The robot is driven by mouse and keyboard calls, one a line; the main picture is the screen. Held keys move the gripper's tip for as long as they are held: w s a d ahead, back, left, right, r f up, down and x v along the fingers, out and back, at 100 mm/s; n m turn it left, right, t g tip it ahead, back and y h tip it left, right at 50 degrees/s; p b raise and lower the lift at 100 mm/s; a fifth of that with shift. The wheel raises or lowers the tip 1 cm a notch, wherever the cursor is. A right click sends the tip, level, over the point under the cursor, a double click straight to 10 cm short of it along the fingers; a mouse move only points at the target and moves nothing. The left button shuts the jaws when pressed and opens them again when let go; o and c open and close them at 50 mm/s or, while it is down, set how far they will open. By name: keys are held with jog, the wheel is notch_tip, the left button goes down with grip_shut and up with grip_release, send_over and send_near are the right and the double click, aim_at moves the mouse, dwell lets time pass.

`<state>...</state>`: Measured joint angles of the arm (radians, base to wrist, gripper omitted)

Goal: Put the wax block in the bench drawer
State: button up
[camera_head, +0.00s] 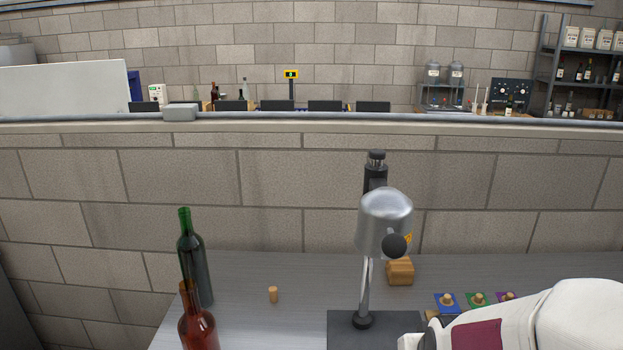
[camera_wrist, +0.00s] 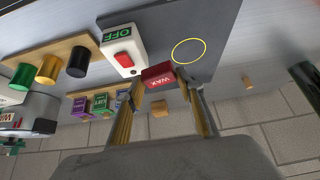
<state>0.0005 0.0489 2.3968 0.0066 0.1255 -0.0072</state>
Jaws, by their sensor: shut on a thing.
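The wax block (camera_wrist: 158,76) is red with white WAX lettering and sits between my fingertips in the wrist view. My gripper (camera_wrist: 164,84) is shut on it, with a finger on either side. The block is seen against the dark plate on the bench; its height above the plate is hard to judge. I cannot make out the block or my fingertips in the head view. The bench drawer cannot be made out in either view.
A switch box (camera_wrist: 124,60) marked OFF is close to the block. Coloured cylinders stand on a wooden strip (camera_wrist: 33,63). A wooden block (camera_head: 400,271), a cork (camera_head: 273,295), a green bottle (camera_head: 192,262) and a brown bottle (camera_head: 197,325) stand on the bench (camera_head: 265,270).

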jog(key=w+a+n+y, duration=0.1)
jog(key=w+a+n, duration=0.1)
jog(key=a, duration=1.3)
jog(key=w+a+n+g+y, duration=0.1)
jog(key=w+a+n+y, duration=0.1)
jog(key=a, duration=1.2)
jog(key=shift+w+a+r+n, duration=0.4)
jog(key=shift+w+n, duration=0.45)
jog(key=shift+n, duration=0.25)
jog(key=shift+d, duration=0.1)
jog(key=shift+f, duration=3.15)
